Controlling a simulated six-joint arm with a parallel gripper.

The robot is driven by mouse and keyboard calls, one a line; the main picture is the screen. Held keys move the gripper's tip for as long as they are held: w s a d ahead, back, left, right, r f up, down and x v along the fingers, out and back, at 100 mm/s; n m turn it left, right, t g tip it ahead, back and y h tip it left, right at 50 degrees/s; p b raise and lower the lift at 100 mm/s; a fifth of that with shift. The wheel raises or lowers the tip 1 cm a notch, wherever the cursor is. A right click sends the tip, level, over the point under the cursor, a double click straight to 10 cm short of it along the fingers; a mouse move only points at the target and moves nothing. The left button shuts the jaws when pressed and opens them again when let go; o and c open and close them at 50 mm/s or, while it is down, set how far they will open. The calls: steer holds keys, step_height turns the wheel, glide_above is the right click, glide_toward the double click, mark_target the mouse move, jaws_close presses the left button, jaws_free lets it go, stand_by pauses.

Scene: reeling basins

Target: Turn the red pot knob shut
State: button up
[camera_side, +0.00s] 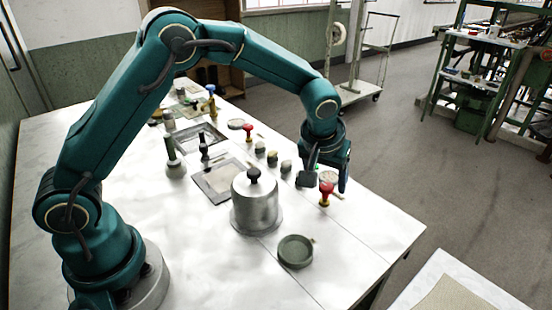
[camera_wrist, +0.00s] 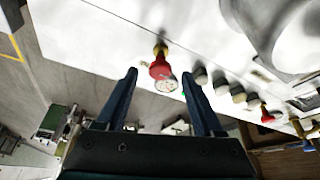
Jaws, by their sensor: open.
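A red knob (camera_side: 326,187) on a yellow base stands on the white table, in front of my gripper in the side view. In the wrist view this red knob (camera_wrist: 160,69) appears between my fingertips, with a round pale dial (camera_wrist: 166,85) beside it. My gripper (camera_side: 327,184) is open and points down; its fingers (camera_wrist: 159,75) are spread with nothing held. I cannot tell how far the fingertips are from the knob. A second red knob (camera_side: 248,130) stands further back; it also shows in the wrist view (camera_wrist: 266,116). Which way either knob is set is unclear.
A silver lidded pot (camera_side: 256,205) with a black top knob stands left of my gripper. A green dish (camera_side: 295,251) lies in front. The table's right front corner (camera_side: 395,232) is clear.

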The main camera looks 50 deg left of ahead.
steer(key=shift+w+a+f, duration=0.1)
steer(key=shift+w+f, duration=0.15)
steer(key=shift+f, duration=0.3)
jaws_close()
